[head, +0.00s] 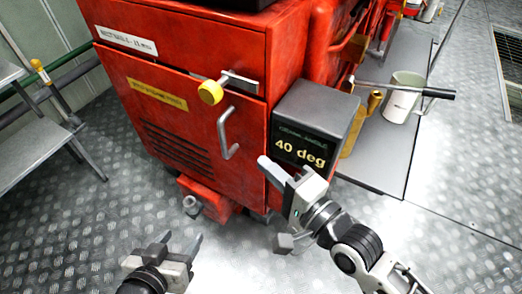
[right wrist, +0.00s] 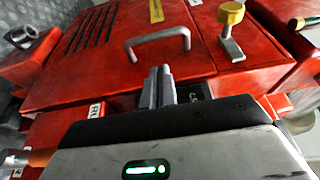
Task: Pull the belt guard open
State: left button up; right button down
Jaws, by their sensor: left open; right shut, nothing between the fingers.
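The belt guard (head: 160,115) appears to be the red panel with dark louvres and a yellow label on the front of the red machine. It looks about flush with the housing. Its grey bar handle (head: 228,135) is near its right edge and also shows in the right wrist view (right wrist: 158,42). A yellow knob (head: 210,92) on a metal latch plate sits above the handle. My right gripper (head: 282,170) is shut and empty, below and right of the handle; its fingertips (right wrist: 158,84) show just short of it. My left gripper (head: 181,241) is open and empty above the floor.
A dark display box (head: 318,110) reading "40 deg" stands right of the guard, close to my right gripper. A lever with a black grip (head: 435,93) and a pale mug (head: 402,97) are further right. Grey steps (head: 35,140) stand left. The plated floor in front is mostly clear.

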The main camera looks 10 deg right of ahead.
aim_at(241, 143)
pick_arm(q)
jog(key=shift+s+f, duration=0.3)
pick_arm(e)
jog(key=x, duration=0.8)
jog(key=shift+a, duration=0.2)
